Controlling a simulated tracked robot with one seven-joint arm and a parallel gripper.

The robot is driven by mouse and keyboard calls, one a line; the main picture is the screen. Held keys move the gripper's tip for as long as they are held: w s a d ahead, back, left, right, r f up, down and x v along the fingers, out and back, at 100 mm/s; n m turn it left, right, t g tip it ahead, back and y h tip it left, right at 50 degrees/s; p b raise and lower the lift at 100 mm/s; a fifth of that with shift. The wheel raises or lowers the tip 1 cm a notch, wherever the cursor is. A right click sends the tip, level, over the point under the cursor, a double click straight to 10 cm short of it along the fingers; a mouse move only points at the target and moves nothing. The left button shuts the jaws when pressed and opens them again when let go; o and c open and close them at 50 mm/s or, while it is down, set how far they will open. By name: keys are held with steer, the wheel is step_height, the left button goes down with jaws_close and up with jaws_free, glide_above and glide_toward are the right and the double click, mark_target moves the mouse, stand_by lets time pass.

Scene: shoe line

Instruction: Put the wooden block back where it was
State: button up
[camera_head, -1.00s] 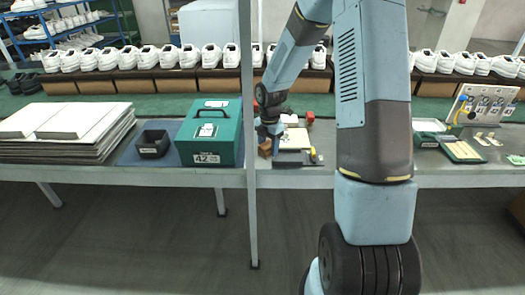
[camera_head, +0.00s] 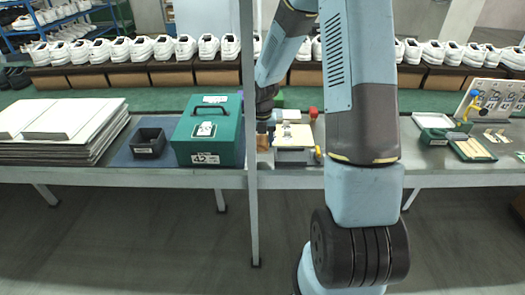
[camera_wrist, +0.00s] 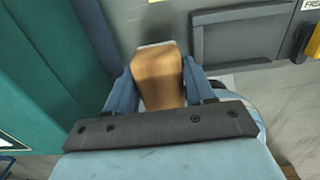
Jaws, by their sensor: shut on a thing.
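The wooden block (camera_wrist: 158,80) is a brown piece with a pale far end, between the two blue fingers of my gripper (camera_wrist: 157,88) in the wrist view. My gripper is shut on it. In the head view the block (camera_head: 262,142) shows small beside the upright post, just right of the green case (camera_head: 206,130) marked 42. My gripper (camera_head: 264,128) is above the bench there, partly hidden by the post. I cannot tell whether the block touches the surface below.
The grey post (camera_head: 250,200) stands in front of the bench. A pale board (camera_head: 293,135) with red and yellow parts lies right of the block. A black bin (camera_head: 149,143) and stacked sheets (camera_head: 60,133) are left. White shoes line the back.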

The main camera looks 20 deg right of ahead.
mark_target(262, 150)
steer(key=shift+f, duration=2.3)
steer(key=shift+f, duration=0.1)
steer(key=o, duration=0.7)
steer(key=shift+c, duration=0.2)
step_height(262, 150, up, 12)
steer(key=shift+r, duration=0.15)
